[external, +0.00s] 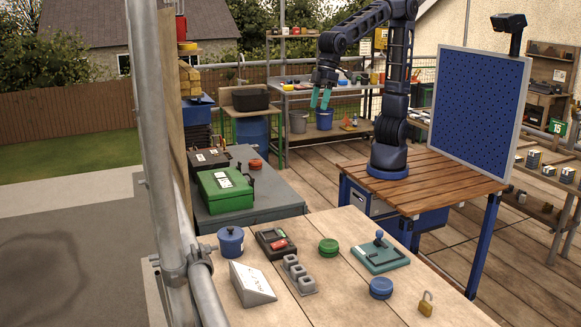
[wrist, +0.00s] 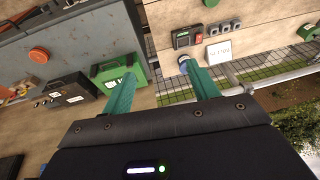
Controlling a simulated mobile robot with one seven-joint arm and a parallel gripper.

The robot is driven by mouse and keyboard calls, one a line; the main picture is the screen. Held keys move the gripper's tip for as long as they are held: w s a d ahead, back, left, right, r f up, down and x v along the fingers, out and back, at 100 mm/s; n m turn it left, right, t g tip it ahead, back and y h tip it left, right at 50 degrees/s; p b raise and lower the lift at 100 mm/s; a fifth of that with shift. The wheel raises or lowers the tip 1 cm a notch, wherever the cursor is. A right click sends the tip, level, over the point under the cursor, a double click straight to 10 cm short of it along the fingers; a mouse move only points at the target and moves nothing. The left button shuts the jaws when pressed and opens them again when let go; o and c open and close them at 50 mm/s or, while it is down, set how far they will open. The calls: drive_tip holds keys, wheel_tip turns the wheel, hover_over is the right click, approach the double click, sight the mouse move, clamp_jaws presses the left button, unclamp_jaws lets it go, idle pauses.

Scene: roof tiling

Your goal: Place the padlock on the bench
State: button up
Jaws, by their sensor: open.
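A small brass padlock (external: 426,303) stands on the front right corner of the light plank-topped table (external: 345,290) in the external view. I cannot make it out in the wrist view. My gripper (external: 321,99) hangs in the air at the back, far from the padlock, with its teal fingers pointing down. The wrist view shows the two fingers (wrist: 160,70) spread with nothing between them. Which surface is the bench is not certain; a grey-topped bench (external: 275,190) stands left of my arm's base.
The plank table also holds a blue pot (external: 230,241), a teal plate with a lever (external: 380,255), a green round lid (external: 328,247) and a blue round tin (external: 381,288). A green case (external: 226,190) sits on the grey bench. A blue perforated panel (external: 480,110) stands right of my arm.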

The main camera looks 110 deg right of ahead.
drive_tip(key=s+d+f, duration=0.1)
drive_tip(key=s+d, duration=0.7)
drive_tip(key=s, duration=0.3)
drive_tip(key=s+d+f+t+h, duration=0.1)
drive_tip(key=s+d+f, duration=0.1)
drive_tip(key=s+d, duration=0.7)
drive_tip(key=shift+s+d, duration=0.3)
drive_tip(key=shift+s, duration=0.9)
drive_tip(key=shift+f, duration=0.1)
